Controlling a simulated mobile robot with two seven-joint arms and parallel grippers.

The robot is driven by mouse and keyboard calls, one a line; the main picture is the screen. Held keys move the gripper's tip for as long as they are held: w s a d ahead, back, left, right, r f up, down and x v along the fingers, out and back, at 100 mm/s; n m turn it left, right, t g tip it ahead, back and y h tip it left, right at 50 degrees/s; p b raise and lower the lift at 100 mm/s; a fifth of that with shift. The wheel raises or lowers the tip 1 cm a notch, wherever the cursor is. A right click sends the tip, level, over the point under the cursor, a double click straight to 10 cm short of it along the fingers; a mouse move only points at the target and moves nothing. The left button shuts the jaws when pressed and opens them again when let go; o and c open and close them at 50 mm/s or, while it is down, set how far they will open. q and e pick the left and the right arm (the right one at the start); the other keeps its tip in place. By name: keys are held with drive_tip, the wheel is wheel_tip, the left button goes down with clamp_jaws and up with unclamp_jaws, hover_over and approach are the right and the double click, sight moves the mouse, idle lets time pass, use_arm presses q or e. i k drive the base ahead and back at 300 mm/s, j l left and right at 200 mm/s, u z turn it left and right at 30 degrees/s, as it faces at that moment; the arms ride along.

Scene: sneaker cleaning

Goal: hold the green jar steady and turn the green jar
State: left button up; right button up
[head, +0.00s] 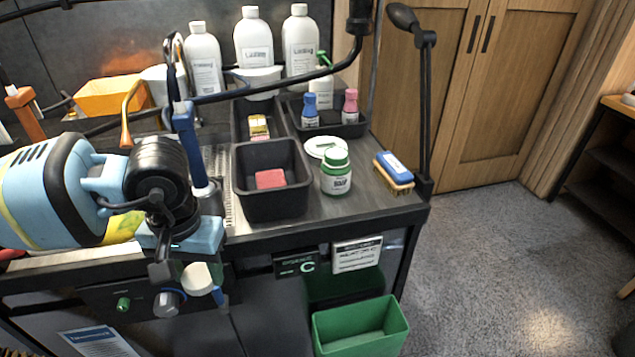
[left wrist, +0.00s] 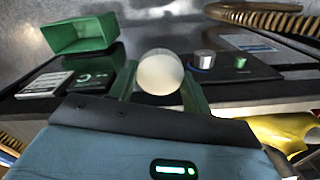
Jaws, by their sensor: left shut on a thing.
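My left gripper (head: 192,282) is in front of the counter's front panel, low and well to the left of the jar. It is shut on a white rounded thing (head: 197,278), which shows as a pale ball between the fingers (left wrist: 160,88) in the left wrist view. I cannot tell exactly what this thing is. The jar does not show in the left wrist view. My right gripper is not in view.
A black bin (head: 270,208) with a red block stands left of the jar. A white round dish (head: 324,145) lies behind it, and a brush with a blue sponge (head: 394,172) to its right. A green bin (head: 360,335) is below. White bottles (head: 300,42) stand at the back.

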sight(335, 168)
drive_tip(key=l+u, duration=0.35)
drive_tip(key=l, duration=1.15)
drive_tip(key=l+u, duration=0.3)
drive_tip(key=l, duration=1.2)
